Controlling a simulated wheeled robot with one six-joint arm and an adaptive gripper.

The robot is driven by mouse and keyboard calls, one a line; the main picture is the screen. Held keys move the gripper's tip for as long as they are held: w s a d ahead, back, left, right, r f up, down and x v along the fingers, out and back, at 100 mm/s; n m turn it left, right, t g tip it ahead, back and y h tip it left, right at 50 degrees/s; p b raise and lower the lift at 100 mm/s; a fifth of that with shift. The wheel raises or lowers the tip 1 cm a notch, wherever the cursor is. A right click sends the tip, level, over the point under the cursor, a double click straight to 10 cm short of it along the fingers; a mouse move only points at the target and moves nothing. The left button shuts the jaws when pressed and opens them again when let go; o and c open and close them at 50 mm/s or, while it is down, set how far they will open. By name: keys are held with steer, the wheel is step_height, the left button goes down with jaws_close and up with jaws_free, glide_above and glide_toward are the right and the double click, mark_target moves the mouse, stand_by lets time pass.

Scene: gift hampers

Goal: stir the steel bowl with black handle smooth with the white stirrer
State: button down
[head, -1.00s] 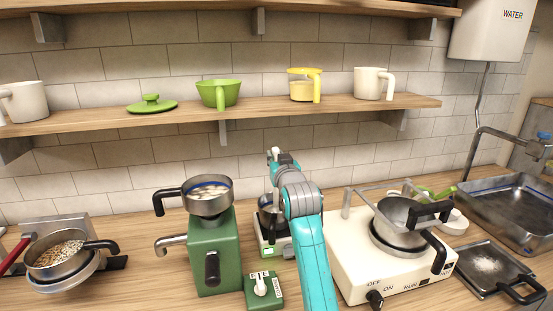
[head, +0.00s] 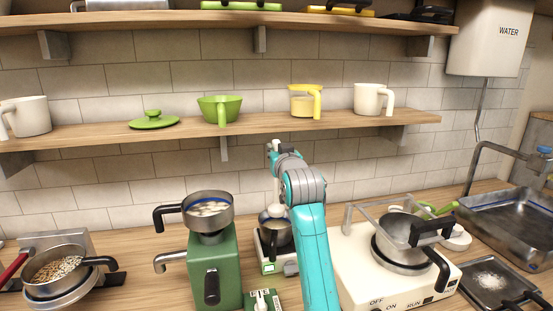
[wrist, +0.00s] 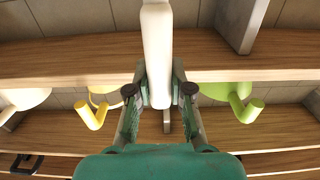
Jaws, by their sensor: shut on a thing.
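My gripper (wrist: 160,92) is shut on the white stirrer (wrist: 157,45), which stands out beyond the fingers in the wrist view. In the head view my gripper (head: 274,150) is above the counter, with the white stirrer (head: 276,192) hanging down from it. Its lower end is at a small steel bowl with a black handle (head: 279,238) on a pale green-and-white device behind my arm. My arm partly hides this bowl. I cannot tell whether the stirrer tip is inside it or just above it.
A steel pan of white pieces (head: 208,222) sits on a green machine (head: 216,265) at left. A pan of grains (head: 55,270) is farther left. A steel pan (head: 400,228) sits on a white stove (head: 350,262) at right, near the sink (head: 520,225). A shelf (head: 250,128) runs behind.

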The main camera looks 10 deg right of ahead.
mark_target(276, 140)
steer(key=shift+r, duration=0.25)
steer(key=shift+r, duration=2.45)
